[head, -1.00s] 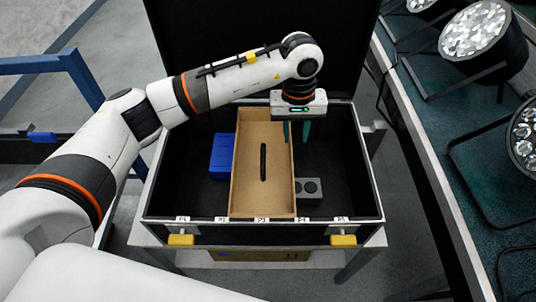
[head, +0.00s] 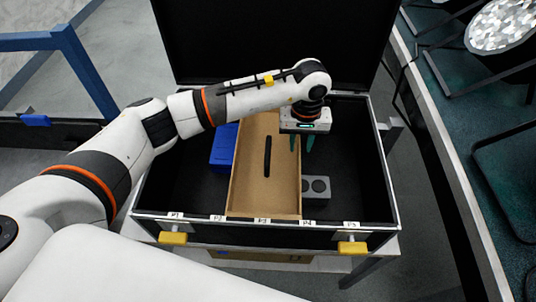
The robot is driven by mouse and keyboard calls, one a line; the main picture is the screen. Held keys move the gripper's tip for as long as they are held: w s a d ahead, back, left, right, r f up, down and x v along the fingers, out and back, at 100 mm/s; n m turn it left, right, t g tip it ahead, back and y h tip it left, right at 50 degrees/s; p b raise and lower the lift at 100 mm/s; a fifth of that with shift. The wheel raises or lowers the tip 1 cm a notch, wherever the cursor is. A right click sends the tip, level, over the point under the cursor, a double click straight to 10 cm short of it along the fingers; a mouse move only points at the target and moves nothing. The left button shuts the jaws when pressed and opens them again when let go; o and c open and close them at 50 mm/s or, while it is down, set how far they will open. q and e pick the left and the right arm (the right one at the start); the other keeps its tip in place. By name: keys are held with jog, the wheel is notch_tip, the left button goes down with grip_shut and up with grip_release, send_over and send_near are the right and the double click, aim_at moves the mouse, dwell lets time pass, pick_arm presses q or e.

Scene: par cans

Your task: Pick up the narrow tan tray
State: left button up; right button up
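The narrow tan tray (head: 241,195) stands lengthwise in the middle of the black case, with a black handle-like strip (head: 267,156) along its floor. My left gripper (head: 301,148) is above the far part of the tray's right wall, pointing down. Its two teal fingers are apart, one seen on each side of that wall, with nothing between them that I can make out but the wall. I cannot tell whether they touch it. My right gripper is not in view.
The black case (head: 350,215) has its lid up at the back and yellow latches in front. A blue box (head: 222,150) sits left of the tray, a grey block (head: 316,187) right of it. Large lamps (head: 500,25) lie on a bench at right.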

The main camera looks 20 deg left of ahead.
aim_at(299, 152)
pick_arm(q)
jog(key=f, duration=0.5)
jog(key=shift+w+a+f+p, duration=0.1)
jog(key=shift+w+f+p, duration=0.2)
jog(key=shift+w+p, duration=0.1)
jog(key=shift+c, duration=0.2)
grip_shut()
